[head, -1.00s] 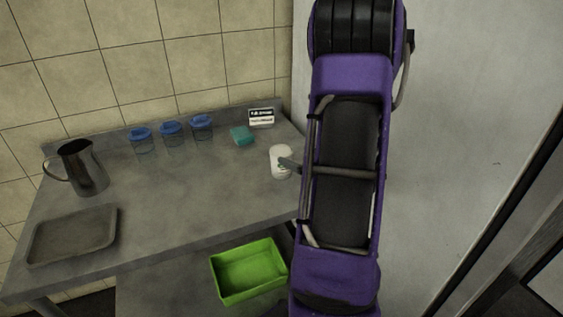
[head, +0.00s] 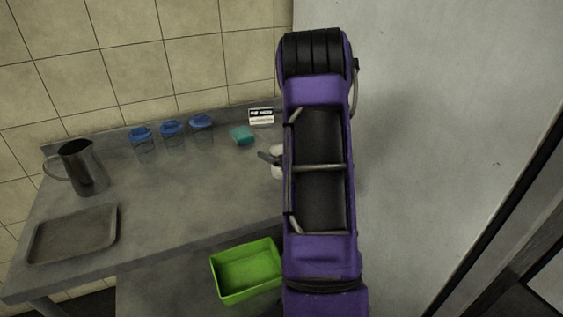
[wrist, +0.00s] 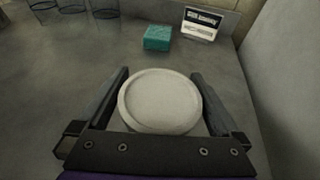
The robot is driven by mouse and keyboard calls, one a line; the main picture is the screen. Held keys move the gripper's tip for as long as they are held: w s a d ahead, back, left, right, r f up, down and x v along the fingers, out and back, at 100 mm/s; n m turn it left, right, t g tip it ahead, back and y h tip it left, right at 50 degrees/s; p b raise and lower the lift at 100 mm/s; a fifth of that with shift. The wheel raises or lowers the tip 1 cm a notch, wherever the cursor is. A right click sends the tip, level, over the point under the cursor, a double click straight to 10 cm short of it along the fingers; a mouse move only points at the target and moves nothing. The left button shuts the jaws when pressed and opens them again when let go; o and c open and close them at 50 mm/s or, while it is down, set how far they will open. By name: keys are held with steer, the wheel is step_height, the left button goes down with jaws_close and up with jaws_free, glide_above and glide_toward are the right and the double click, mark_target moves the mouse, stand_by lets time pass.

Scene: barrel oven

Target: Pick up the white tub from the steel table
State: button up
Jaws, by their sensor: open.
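The white tub (wrist: 160,101) stands on the steel table (head: 190,215), its round lid seen from above in the wrist view. In the head view the tub (head: 277,172) is mostly hidden behind my arm and a finger. My gripper (wrist: 160,88) is open, with one finger on each side of the tub.
A teal block (wrist: 157,38) and a small black-and-white sign (wrist: 201,24) stand beyond the tub. Several blue-lidded jars (head: 172,132), a metal pitcher (head: 80,167) and a tray (head: 72,234) are farther left. A green bin (head: 246,270) is below the table edge. A pale wall rises at right.

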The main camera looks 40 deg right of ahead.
steer(key=c, duration=1.6)
steer(key=shift+r, duration=0.1)
